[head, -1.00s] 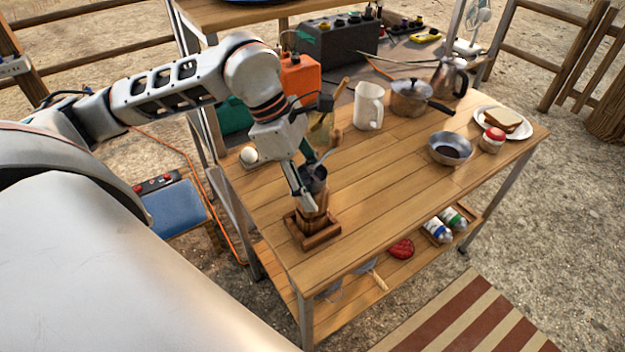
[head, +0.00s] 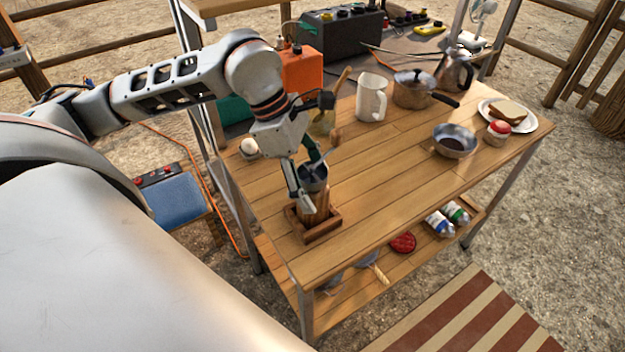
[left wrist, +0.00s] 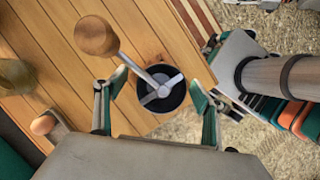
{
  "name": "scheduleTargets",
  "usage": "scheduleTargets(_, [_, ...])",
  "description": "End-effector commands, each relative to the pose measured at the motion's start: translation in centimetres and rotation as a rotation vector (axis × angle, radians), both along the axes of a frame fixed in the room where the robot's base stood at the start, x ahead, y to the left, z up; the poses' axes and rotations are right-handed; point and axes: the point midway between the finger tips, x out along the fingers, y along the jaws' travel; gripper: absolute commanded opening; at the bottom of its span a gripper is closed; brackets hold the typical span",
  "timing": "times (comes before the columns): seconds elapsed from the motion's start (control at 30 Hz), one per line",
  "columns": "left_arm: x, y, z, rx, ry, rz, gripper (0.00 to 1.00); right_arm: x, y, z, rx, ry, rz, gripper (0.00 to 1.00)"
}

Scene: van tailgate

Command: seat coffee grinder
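The coffee grinder (head: 316,207) has a wooden body, a metal hopper and a crank with a wooden knob. It stands upright within the low-rimmed wooden tray (head: 322,235) near the table's front left corner. Whether its bottom rests fully on the tray is hidden by the rim. My left gripper (head: 308,198) comes down over it with fingers on either side of the body. In the left wrist view, the hopper and crank (left wrist: 160,90) lie between the two fingers (left wrist: 157,90), with the contact lower down hidden.
A metal bowl (head: 454,142), a red-lidded jar (head: 497,133) and a sandwich plate (head: 522,121) are at right. The middle of the tabletop (head: 390,170) is clear.

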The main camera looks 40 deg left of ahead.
Motion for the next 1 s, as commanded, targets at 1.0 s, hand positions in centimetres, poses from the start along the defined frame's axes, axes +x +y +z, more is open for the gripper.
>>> scheduleTargets(1.0, [-1.7,4.2,10.9,0.0,-0.001,0.0,0.69,0.0,0.0,-0.1,0.0,0.001,0.001,0.36])
